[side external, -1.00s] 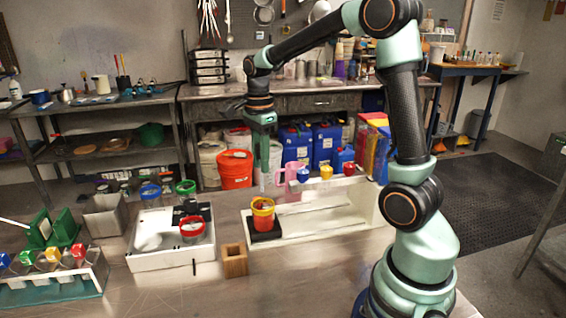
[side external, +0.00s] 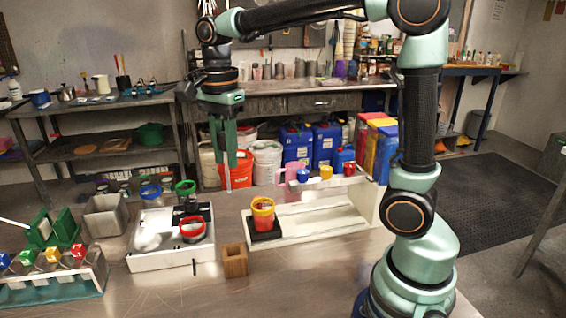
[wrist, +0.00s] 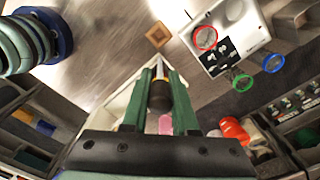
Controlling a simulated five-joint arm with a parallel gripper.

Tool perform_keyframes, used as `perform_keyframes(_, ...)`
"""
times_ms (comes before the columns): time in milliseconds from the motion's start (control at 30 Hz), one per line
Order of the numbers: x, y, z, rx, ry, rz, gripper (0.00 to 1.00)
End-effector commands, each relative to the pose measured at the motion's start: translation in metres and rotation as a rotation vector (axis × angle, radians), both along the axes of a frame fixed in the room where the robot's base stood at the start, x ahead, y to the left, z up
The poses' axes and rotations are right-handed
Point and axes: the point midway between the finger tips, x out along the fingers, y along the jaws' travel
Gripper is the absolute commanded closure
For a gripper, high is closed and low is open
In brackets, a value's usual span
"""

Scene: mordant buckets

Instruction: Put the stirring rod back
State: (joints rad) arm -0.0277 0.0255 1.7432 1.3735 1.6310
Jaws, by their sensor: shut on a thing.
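My gripper (side external: 228,172) hangs pointing down above the bench, behind and above the small wooden block. In the wrist view, its green fingers (wrist: 157,78) close on a slim dark piece with an orange-yellow band and a pale thin end, which looks like the stirring rod (wrist: 158,96). The rod is hard to make out in the side view, and its lower end is unclear. The wooden block (side external: 235,261) has a square opening and stands upright on the bench; it also shows in the wrist view (wrist: 158,36), ahead of the fingertips.
A red and yellow cup (side external: 263,215) stands on a black pad at the left end of a white tray (side external: 310,222). A white box (side external: 165,262) with a red-rimmed vessel (side external: 192,230) is left of the block. A bottle rack (side external: 55,290) is farther left. The front bench is clear.

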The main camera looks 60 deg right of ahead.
Motion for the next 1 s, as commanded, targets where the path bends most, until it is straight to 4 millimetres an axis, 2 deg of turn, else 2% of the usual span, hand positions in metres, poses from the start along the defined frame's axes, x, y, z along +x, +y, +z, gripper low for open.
perform_keyframes(67,-0.003,0.009,0.002,0.0,-0.001,0.027,1.0)
perform_keyframes(167,-0.004,0.012,-0.009,0.0,0.003,0.036,1.0)
perform_keyframes(600,-0.005,0.011,-0.115,-0.001,0.007,0.033,1.0)
perform_keyframes(700,-0.005,0.011,-0.134,0.0,0.005,0.033,1.0)
perform_keyframes(1000,-0.004,0.011,-0.161,0.0,0.003,0.033,1.0)
